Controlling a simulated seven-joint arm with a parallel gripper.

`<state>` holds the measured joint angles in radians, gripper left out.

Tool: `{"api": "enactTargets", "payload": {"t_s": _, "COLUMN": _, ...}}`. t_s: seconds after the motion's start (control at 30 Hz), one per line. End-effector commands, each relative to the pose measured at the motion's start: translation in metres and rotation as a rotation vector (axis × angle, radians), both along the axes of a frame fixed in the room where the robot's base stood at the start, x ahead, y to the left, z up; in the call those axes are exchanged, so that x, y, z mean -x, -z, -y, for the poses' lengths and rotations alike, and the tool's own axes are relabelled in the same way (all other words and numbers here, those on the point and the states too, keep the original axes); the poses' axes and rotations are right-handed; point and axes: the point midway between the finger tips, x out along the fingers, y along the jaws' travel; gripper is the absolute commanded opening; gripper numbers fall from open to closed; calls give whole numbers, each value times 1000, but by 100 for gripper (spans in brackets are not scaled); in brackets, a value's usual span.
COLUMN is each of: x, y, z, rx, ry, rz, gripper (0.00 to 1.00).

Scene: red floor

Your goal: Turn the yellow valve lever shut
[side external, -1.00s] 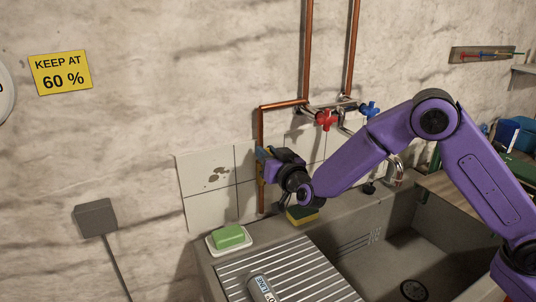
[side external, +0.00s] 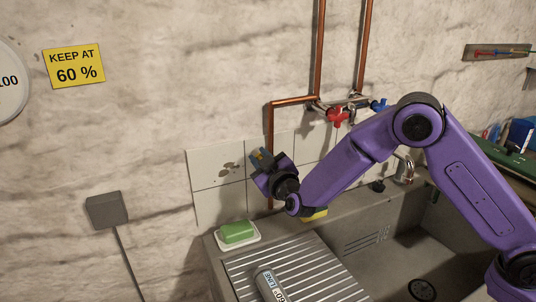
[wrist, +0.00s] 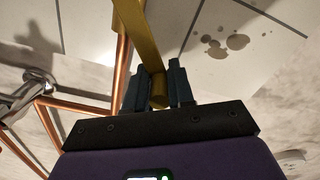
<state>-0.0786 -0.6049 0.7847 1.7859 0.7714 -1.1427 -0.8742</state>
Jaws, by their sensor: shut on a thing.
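The yellow valve lever (wrist: 147,45) shows in the wrist view as a flat bar running from the top edge down between my jaws. My gripper (wrist: 158,86) is shut on its end, one dark finger on each side. In the side view my gripper (side external: 259,158) is up against the wall tiles, tilted to the upper left. Only a small yellow bit of the lever shows there between the fingers.
A copper pipe (side external: 270,125) runs down the wall behind my gripper. A red tap handle (side external: 338,117) and a blue one (side external: 379,104) are to the right. Below are green soap (side external: 237,232), a yellow sponge (side external: 315,214), a can (side external: 270,286) and the sink (side external: 395,250).

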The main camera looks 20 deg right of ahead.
Motion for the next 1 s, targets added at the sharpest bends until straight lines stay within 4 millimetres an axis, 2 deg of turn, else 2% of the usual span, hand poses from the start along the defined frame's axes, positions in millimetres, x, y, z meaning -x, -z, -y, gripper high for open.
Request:
{"api": "enactTargets", "payload": {"t_s": 0.03, "x": 2, "y": 6, "z": -10, "rx": 42, "ry": -16, "rz": -9, "gripper": 0}}
{"api": "enactTargets", "payload": {"t_s": 0.4, "x": 2, "y": 28, "z": -26, "rx": 395, "ry": -16, "rz": -9, "gripper": 0}}
{"api": "enactTargets", "payload": {"t_s": 0.7, "x": 3, "y": 48, "z": -33, "rx": 655, "ry": -16, "rz": -10, "gripper": 0}}
{"api": "enactTargets", "payload": {"t_s": 1.0, "x": 3, "y": 61, "z": -33, "rx": 828, "ry": -15, "rz": -12, "gripper": 0}}
